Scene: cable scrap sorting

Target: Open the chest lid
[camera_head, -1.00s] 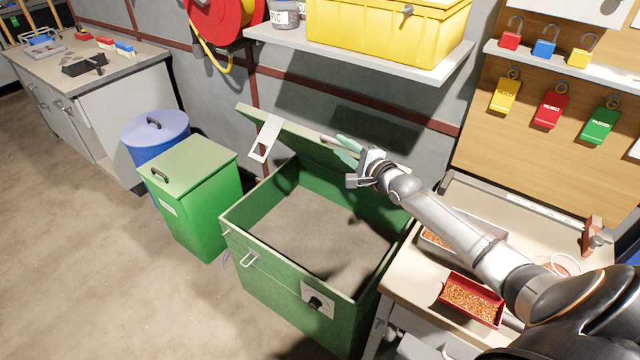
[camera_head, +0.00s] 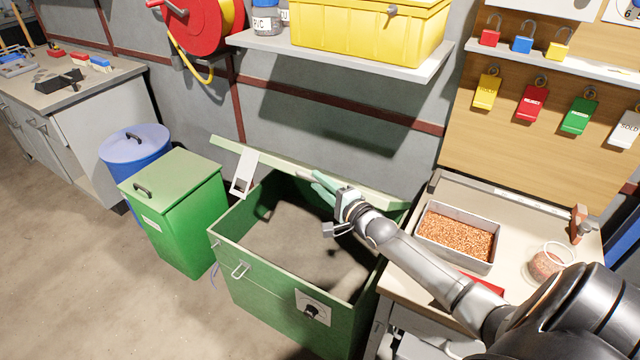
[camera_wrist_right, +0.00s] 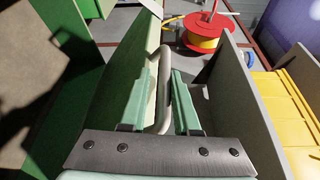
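The green chest (camera_head: 265,303) stands open in the head view. Its lid (camera_head: 225,143) is raised at the back, with a pale front edge and a white slotted hasp plate (camera_head: 243,172) hanging from it. My right gripper (camera_head: 318,183) is at the lid's front edge, near its middle. In the right wrist view, my right gripper (camera_wrist_right: 165,76) has its two pale green fingers on either side of a grey bar handle (camera_wrist_right: 164,60). Narrow gaps show beside the bar, so the fingers look open around it. My left gripper is not in view.
A shelf (camera_head: 430,72) with a yellow crate (camera_head: 365,32) overhangs behind the lid. A green bin (camera_head: 185,235) and a blue bin (camera_head: 130,145) stand left of the chest. The bench (camera_head: 410,270) on the right holds a copper-filled tray (camera_head: 428,252). The floor in front is clear.

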